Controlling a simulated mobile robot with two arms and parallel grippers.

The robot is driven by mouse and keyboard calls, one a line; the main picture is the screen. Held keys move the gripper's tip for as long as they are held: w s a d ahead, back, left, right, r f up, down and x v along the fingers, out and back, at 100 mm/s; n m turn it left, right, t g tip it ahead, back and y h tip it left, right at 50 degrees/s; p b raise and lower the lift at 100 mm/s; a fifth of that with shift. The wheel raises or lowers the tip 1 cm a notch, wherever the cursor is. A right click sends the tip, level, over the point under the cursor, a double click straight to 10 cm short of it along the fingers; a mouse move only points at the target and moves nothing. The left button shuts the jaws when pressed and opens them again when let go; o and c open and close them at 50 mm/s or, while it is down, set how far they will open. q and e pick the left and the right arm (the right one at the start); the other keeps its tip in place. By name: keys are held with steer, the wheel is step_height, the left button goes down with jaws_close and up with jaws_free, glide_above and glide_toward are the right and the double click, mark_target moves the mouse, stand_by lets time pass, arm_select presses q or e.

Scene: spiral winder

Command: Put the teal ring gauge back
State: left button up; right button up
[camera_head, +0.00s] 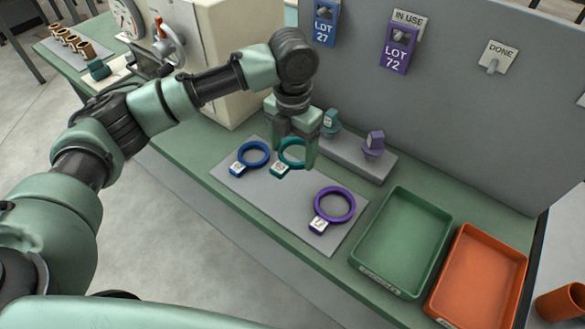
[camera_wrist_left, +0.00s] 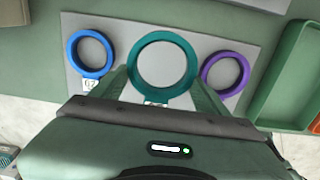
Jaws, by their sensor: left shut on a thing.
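The teal ring gauge (camera_head: 281,151) is a flat ring with a small white-labelled tag. My left gripper (camera_head: 293,158) reaches down over it and is shut on it, with the gripper covering part of the ring. In the left wrist view the teal ring (camera_wrist_left: 134,64) looks larger than its neighbours, so it seems to be held above the grey mat (camera_head: 262,196). It appears between the blue ring gauge (camera_head: 241,152) and the purple ring gauge (camera_head: 320,200), which lie on the mat. Whether the teal ring touches the mat is unclear. My right gripper is out of view.
A grey block (camera_head: 352,160) with teal and purple plugs stands behind the mat. A green tray (camera_head: 372,222) and an orange tray (camera_head: 462,238) sit to the right. A grey panel with lot tags (camera_head: 396,58) rises at the back. The mat's front part is bare.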

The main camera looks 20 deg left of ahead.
mark_target(293, 179)
arm_select(q)
steer(key=shift+f, duration=3.85)
steer(key=shift+p, duration=0.3)
steer(key=o, duration=1.6)
steer(key=shift+f, duration=0.1)
steer(key=shift+c, duration=0.2)
step_height(293, 179, up, 12)
steer(key=b, duration=0.1)
steer(key=shift+b, duration=0.3)
